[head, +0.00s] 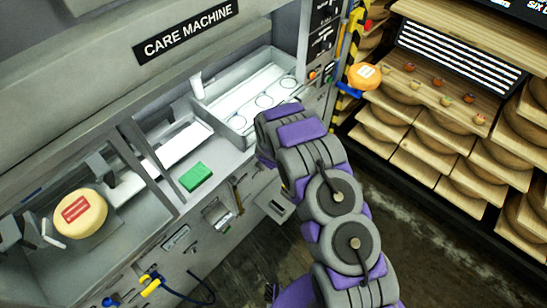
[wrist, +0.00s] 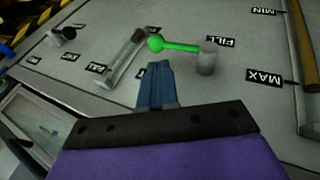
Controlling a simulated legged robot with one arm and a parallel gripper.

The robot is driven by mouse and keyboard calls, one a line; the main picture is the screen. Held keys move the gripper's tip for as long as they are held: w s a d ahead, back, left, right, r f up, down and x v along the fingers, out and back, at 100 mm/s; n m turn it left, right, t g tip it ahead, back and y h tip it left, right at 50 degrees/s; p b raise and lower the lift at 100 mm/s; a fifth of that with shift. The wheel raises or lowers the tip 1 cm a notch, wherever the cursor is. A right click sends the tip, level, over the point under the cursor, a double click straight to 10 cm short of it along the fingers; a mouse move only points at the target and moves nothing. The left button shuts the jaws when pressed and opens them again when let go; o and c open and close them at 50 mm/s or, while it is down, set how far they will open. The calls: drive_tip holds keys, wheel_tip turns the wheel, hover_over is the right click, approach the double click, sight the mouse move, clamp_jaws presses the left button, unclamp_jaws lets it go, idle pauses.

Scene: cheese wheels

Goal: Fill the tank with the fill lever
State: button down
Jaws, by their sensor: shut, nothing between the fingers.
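The fill lever (wrist: 178,47) shows in the wrist view as a bright green handle with a round knob at its left end. Its right end joins a grey cylindrical pivot beside the FILL label (wrist: 228,42). My gripper (wrist: 158,66) is shut and empty, with its blue fingertips just below the knob; I cannot tell whether they touch it. A level gauge marked MIN and MAX (wrist: 304,60) stands at the right, with a brown strip along it. In the head view my arm hides the gripper and the lever. I cannot identify the tank.
In the head view, the care machine (head: 120,75) holds a cheese wheel (head: 80,213) and a green block (head: 195,177). Cheese shelves (head: 440,160) stand right.

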drive_tip(key=v, duration=0.7)
idle(0.6)
drive_tip(key=s+d+r+m+g+y+b, duration=0.1)
drive_tip(key=s+d+r+m+g+b, duration=0.2)
drive_tip(key=s+r, duration=0.4)
drive_tip(key=s+d+r+m+g+b, duration=0.1)
drive_tip(key=s+d+r+m+b, duration=0.15)
drive_tip(key=s+d+r, duration=0.55)
drive_tip(key=s+d+r+m+g+b, duration=0.1)
drive_tip(key=s+d+r+m+b, duration=0.1)
drive_tip(key=s, duration=0.7)
drive_tip(key=s+d+r+m+g+b, duration=0.1)
drive_tip(key=s+d+r+b, duration=0.1)
drive_tip(key=s, duration=0.7)
drive_tip(key=s+d+r+m+g+b, duration=0.2)
drive_tip(key=s+d+r, duration=0.1)
drive_tip(key=s, duration=0.7)
drive_tip(key=shift+r+m+h+b, duration=0.35)
drive_tip(key=shift+r+h, duration=0.05)
drive_tip(key=shift+r, duration=0.25)
